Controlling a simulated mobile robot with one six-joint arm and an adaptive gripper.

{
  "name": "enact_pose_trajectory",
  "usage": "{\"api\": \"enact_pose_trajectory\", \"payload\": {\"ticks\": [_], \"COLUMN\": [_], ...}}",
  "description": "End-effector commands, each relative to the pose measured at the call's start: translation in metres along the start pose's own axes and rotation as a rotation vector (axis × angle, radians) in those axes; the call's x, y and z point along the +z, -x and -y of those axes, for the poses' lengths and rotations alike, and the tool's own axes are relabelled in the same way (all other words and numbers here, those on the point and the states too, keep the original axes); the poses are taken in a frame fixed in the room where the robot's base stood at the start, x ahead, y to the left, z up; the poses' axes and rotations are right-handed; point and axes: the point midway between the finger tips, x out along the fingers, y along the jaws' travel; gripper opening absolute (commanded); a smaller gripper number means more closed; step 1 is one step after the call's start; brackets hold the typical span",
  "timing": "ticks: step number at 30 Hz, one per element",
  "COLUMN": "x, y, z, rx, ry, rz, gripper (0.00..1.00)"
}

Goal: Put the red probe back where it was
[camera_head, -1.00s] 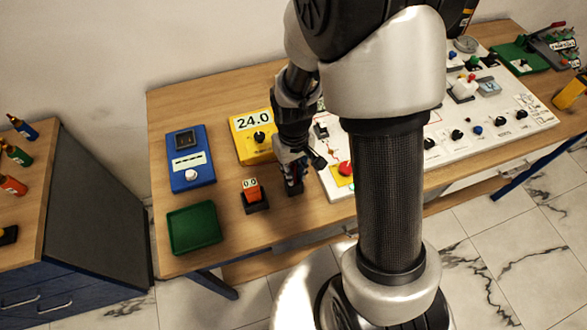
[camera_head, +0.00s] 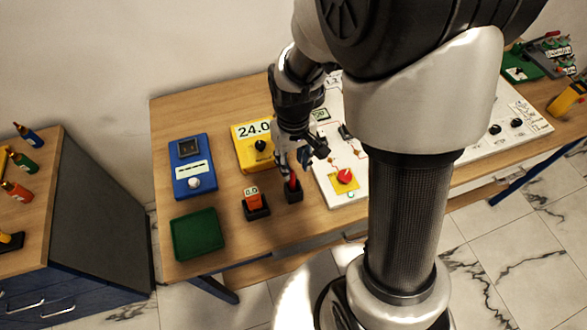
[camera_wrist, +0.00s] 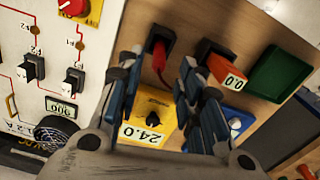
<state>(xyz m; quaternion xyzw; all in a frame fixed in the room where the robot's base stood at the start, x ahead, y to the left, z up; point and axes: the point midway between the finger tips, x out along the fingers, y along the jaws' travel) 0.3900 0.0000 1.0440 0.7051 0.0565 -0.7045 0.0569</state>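The red probe (camera_head: 293,181) stands upright in a small black holder (camera_head: 294,196) on the wooden table. In the wrist view the red probe (camera_wrist: 158,57) shows in its black holder (camera_wrist: 153,35), between and beyond my fingertips. My gripper (camera_head: 296,162) is above the probe, with its fingers apart. In the wrist view my gripper (camera_wrist: 158,72) has a clear gap between its two fingers and holds nothing. I cannot tell the exact height of the fingertips above the probe.
An orange meter (camera_head: 252,195) reading 0.0 stands left of the holder. A yellow 24.0 unit (camera_head: 254,146) and a blue unit (camera_head: 190,168) stand behind. A green tray (camera_head: 197,234) is at front left. The white panel (camera_head: 347,205) with a red knob is close on the right.

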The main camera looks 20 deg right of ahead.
Motion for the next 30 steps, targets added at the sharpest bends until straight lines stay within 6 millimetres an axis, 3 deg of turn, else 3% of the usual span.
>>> {"api": "enact_pose_trajectory", "payload": {"ticks": [3,11,14,21,25,30], "x": [-0.001,0.002,0.010,0.062,0.097,0.132], "y": [0.024,0.051,0.075,0.155,0.184,0.201], "z": [0.000,0.000,0.001,0.009,0.015,0.020], "rx": [0.000,0.002,0.008,0.026,0.031,0.034], "ry": [0.000,-0.004,-0.017,-0.077,-0.111,-0.144], "rz": [-0.003,-0.014,-0.050,-0.204,-0.288,-0.368], "gripper": [0.34,0.34,0.34,0.34,0.34,0.34]}}
